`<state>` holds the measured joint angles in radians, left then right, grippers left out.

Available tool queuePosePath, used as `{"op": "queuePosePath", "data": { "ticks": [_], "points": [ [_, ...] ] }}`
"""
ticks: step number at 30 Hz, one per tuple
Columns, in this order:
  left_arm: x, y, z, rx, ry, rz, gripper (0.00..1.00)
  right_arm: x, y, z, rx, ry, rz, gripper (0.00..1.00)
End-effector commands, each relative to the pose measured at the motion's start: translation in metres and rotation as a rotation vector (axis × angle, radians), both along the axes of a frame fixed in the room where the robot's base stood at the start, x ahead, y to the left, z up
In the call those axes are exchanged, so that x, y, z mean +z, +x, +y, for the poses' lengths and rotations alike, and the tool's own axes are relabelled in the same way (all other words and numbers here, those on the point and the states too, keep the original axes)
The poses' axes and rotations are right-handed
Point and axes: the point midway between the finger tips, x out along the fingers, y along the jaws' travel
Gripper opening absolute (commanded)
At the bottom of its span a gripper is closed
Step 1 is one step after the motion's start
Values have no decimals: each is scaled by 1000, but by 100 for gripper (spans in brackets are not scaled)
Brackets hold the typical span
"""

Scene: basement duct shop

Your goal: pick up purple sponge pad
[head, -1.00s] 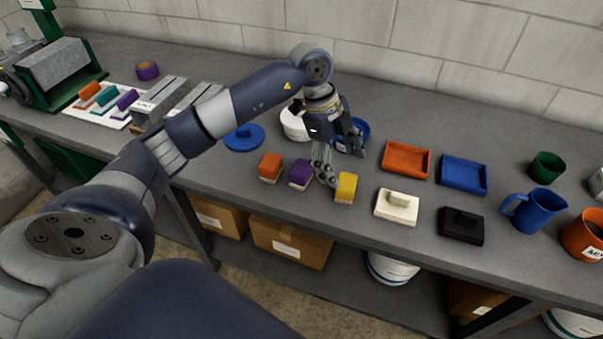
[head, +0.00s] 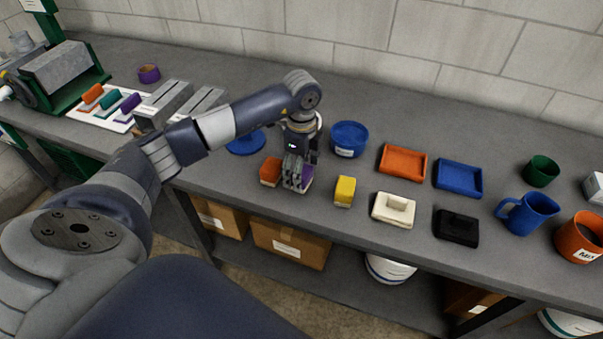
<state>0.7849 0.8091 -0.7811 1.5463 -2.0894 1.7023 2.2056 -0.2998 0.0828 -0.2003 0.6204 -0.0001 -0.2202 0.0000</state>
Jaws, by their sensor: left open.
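The purple sponge pad (head: 307,177) sits on the grey bench between an orange sponge pad (head: 270,171) and a yellow one (head: 344,191). My left gripper (head: 293,183) points down over the purple pad in the head view. Its fingers are open and cover most of the pad, so only the right part shows. I cannot tell whether the fingers touch it or stand around it. My right gripper is not in view.
A blue bowl (head: 349,138), an orange tray (head: 403,163) and a blue tray (head: 458,178) stand behind. A blue disc (head: 245,143) lies left of the gripper.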

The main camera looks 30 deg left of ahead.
Motion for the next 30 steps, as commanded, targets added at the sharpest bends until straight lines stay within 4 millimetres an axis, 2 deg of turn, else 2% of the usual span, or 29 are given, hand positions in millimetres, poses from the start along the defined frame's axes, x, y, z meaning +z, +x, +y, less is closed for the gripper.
{"op": "queuePosePath", "data": {
  "ticks": [1,6,12,14,18,19,30],
  "points": [
    [-6,-1,0,0,0,3,75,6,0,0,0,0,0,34],
    [-20,0,0,-1,0,0,75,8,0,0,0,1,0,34],
    [-22,0,0,-1,-1,-1,75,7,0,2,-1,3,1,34],
    [-22,0,0,-1,-1,-1,64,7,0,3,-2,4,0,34],
    [-21,0,0,-1,-1,-1,32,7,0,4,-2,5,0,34],
    [-21,0,0,-1,-1,-1,27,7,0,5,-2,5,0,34],
    [-20,1,0,-1,-1,-2,27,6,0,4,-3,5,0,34]
  ]
}}
